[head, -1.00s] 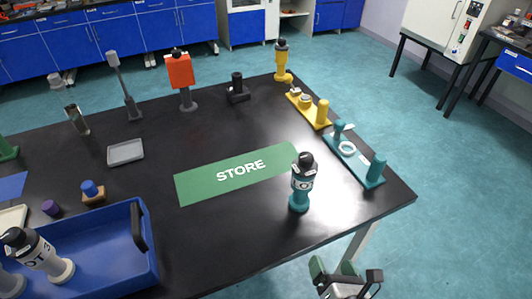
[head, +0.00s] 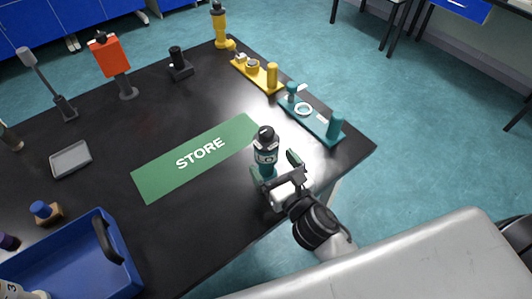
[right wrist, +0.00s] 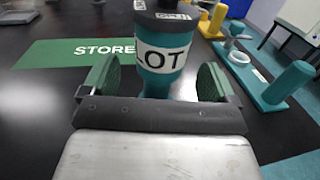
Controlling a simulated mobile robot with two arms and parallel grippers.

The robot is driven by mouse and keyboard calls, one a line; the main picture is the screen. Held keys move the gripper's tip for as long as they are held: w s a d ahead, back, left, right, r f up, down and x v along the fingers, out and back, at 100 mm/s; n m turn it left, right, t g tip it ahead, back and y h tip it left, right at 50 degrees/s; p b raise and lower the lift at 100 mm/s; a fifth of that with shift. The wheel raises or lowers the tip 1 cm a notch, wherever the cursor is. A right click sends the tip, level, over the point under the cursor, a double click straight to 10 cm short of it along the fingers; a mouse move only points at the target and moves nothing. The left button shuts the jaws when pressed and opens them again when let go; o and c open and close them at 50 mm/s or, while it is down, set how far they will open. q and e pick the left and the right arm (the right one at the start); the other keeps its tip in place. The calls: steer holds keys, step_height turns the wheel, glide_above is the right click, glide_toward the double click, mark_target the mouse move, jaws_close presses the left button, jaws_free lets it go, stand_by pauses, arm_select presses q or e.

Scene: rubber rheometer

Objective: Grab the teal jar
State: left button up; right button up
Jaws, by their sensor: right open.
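The teal jar (head: 266,147) stands upright on the black table, at the right end of the green STORE mat (head: 165,174). It has a black cap and a white label. In the right wrist view the jar (right wrist: 160,82) stands straight ahead, with its label reading "LOT" and its top cut off. My right gripper (head: 278,165) is open at the jar. In the right wrist view its green fingers (right wrist: 158,82) are spread, one on each side of the jar, with gaps between. My left gripper is not in view.
A teal fixture (head: 320,125) with posts and a ring stands right of the jar, and a yellow fixture (head: 258,76) is behind it. A blue bin (head: 75,262) sits at the front left. The table's right edge is close to the jar.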

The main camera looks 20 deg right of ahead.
mark_target(272, 161)
steer(key=w, duration=0.4)
steer(key=shift+a+r+p, duration=0.2)
steer(key=shift+a+p, duration=0.1)
steer(key=shift+a, duration=0.05)
steer(key=shift+s, duration=0.1)
steer(key=c, duration=1.1)
steer(key=shift+r, duration=0.1)
